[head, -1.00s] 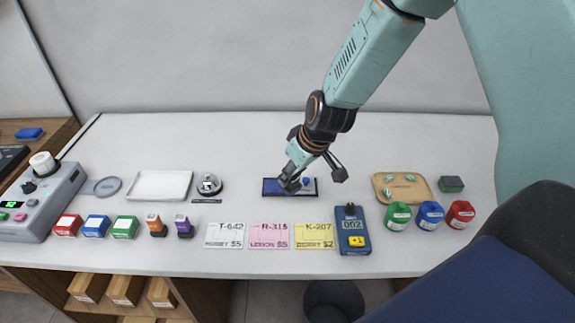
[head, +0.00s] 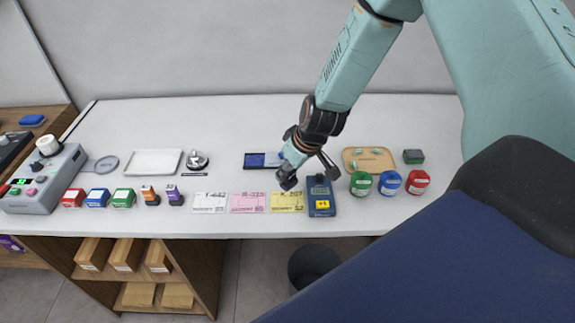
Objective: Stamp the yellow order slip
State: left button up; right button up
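The yellow order slip (head: 287,203) lies flat at the right end of a row of three slips near the counter's front edge. Its printing reads K-207, and I see no clear stamp mark on it. The dark blue ink pad (head: 254,160) lies behind the slips, its right part hidden by my gripper. My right gripper (head: 310,178) hangs above the counter behind the yellow slip and the blue number device (head: 321,190). Its fingers are spread apart, and I see nothing held between them. My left gripper is not in view.
White (head: 209,203) and pink (head: 248,203) slips lie left of the yellow one. Several coloured blocks and a grey control box (head: 45,180) stand further left. A wooden tray (head: 352,167) and green, blue and red jars (head: 417,183) stand right. The counter's back strip is clear.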

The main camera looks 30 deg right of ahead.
aim_at(287, 185)
jog(key=shift+w+a+f, duration=0.1)
jog(key=shift+w+f, duration=0.2)
jog(key=shift+f, duration=0.05)
jog(key=f+b, duration=0.2)
jog(key=shift+w+d+f+b, duration=0.25)
jog(key=shift+w+f+b, duration=0.05)
jog(key=shift+w+f, duration=0.1)
jog(key=f+b, duration=0.1)
jog(key=b, duration=0.1)
jog(key=shift+s+a+f+b, duration=0.15)
jog(key=shift+s+f+b, duration=0.15)
jog(key=shift+s+f, duration=0.1)
jog(key=shift+a+f+b, duration=0.1)
jog(key=shift+f+b, duration=0.2)
jog(key=shift+f, duration=0.05)
jog(key=shift+w+f, duration=0.15)
jog(key=shift+f, duration=0.05)
jog(key=shift+w+f, duration=0.2)
jog(key=shift+s+d+r, duration=0.15)
jog(key=shift+s+d, duration=0.05)
jog(key=shift+s+a+r, duration=0.15)
jog(key=shift+w, duration=0.2)
jog(key=shift+w+f, duration=0.1)
jog(key=shift+f, duration=0.2)
